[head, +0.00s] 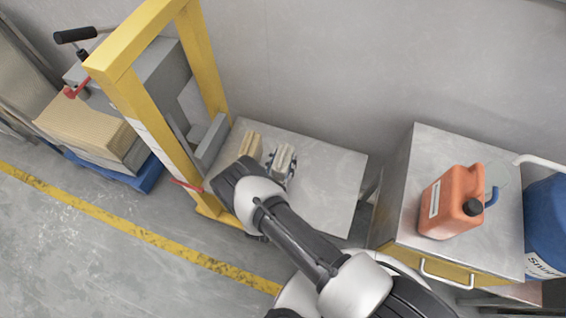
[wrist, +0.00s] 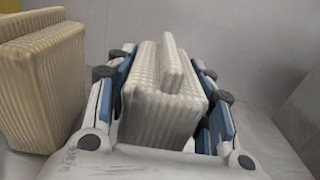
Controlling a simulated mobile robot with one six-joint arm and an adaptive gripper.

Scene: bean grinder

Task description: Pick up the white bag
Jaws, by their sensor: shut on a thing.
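The white bag (wrist: 168,98) is a pale, ribbed block with a raised strip along its top, and it sits between the two fingers of my gripper (wrist: 165,115) in the wrist view. The fingers press on both its sides, so the gripper is shut on it. In the head view the white bag (head: 284,158) stands on the grey tabletop (head: 325,170) near its left part, with my gripper (head: 281,168) around it. My arm hides part of the near side. Whether the bag is clear of the tabletop I cannot tell.
A tan bag (wrist: 42,85) stands close on the left of my gripper, and shows in the head view (head: 250,145). A yellow frame (head: 140,105) rises left of the table. An orange canister (head: 452,200) stands on a metal cabinet at right. The tabletop's right side is bare.

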